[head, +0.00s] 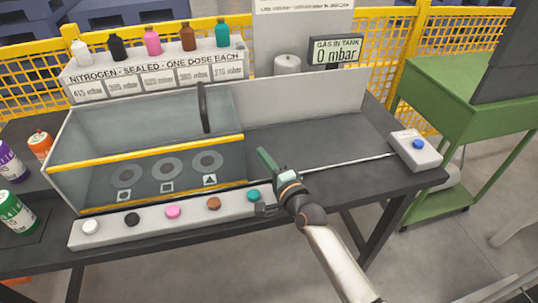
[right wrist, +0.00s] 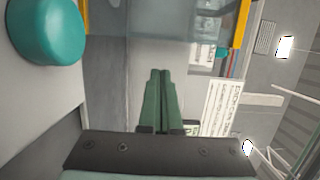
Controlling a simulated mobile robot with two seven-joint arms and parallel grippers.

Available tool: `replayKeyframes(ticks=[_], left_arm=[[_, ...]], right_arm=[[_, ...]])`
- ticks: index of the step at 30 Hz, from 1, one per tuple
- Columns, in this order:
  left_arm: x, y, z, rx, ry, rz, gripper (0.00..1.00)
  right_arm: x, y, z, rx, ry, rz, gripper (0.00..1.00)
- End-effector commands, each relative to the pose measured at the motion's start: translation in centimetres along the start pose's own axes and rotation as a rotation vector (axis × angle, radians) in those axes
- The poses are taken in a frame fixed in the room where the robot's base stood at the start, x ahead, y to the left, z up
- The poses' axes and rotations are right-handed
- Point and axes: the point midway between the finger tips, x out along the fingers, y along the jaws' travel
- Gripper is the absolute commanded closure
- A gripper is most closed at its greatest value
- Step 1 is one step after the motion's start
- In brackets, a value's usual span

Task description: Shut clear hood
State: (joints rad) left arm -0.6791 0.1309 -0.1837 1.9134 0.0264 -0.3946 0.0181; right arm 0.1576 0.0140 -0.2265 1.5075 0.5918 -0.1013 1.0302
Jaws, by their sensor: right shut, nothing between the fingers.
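The clear hood (head: 85,150) is a see-through box with yellow edges on the left of the dark bench. A black upright handle (head: 204,107) stands at its right part. Round discs with symbol tags show through its front. I cannot tell for sure how far it is shut. Part of it, with a yellow edge, shows at the top of the right wrist view (right wrist: 170,15). My right gripper (head: 265,155) is shut and empty, just right of the hood's front right corner and apart from the handle. Its green fingers also show in the right wrist view (right wrist: 160,75). My left gripper is out of view.
A grey strip (head: 150,228) with several coloured buttons runs before the hood; its teal button (head: 253,195) is beside my right gripper. A box with a blue button (head: 428,158) sits at the bench's right end. A display (head: 335,50) reads 0 mbar. The bench's right half is clear.

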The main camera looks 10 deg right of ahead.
Motion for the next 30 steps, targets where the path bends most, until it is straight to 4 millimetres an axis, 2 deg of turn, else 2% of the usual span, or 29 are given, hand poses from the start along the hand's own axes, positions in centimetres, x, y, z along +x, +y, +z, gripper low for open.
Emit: replayKeyframes(ticks=[2, 9, 15, 19, 26, 28, 30], left_arm=[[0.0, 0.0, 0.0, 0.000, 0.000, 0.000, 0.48], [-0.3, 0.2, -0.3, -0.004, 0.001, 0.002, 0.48], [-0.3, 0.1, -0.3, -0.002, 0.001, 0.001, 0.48], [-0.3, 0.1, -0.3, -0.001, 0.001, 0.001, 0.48], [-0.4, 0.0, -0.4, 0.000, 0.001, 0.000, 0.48], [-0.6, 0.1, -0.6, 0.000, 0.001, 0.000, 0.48], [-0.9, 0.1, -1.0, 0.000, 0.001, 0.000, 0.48]], right_arm=[[0.1, 0.0, -0.2, -0.001, 0.002, -0.001, 1.00], [-5.0, 0.1, -0.2, 0.001, 0.002, 0.002, 1.00], [-8.3, 0.1, -0.2, -0.001, 0.002, 0.001, 1.00], [-9.5, 0.1, -0.2, -0.001, 0.003, 0.001, 1.00], [-10.1, 0.2, -0.2, -0.012, 0.002, 0.006, 1.00], [-10.8, 0.9, 0.0, -0.066, -0.003, 0.035, 1.00], [-12.1, 2.5, 0.4, -0.181, -0.017, 0.095, 1.00]])
